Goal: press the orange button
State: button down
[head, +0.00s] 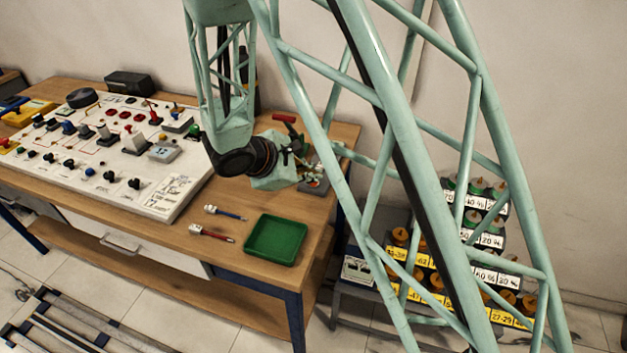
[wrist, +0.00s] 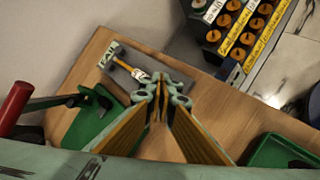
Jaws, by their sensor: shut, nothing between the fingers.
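My gripper (head: 308,170) is over the right end of the wooden table. In the wrist view my gripper (wrist: 160,90) has its fingertips together with nothing between them. No orange button shows clearly. A small grey unit (head: 316,186) with a reddish spot is partly hidden under my gripper in the head view. I cannot tell whether either is the button, or whether the fingertips touch anything.
A white control panel (head: 160,196) with several knobs and switches fills the table's left. A green tray (head: 275,237) and two screwdriver-like tools, one blue (head: 225,213) and one red (head: 210,233), lie in front. A red-handled tool (head: 284,118) is behind.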

jog(key=shift+f, duration=0.15)
jog(key=shift+r, duration=0.2)
dwell(0.6)
jog(key=shift+r, duration=0.75)
jog(key=shift+r+p, duration=1.25)
jog(key=shift+r, duration=1.25)
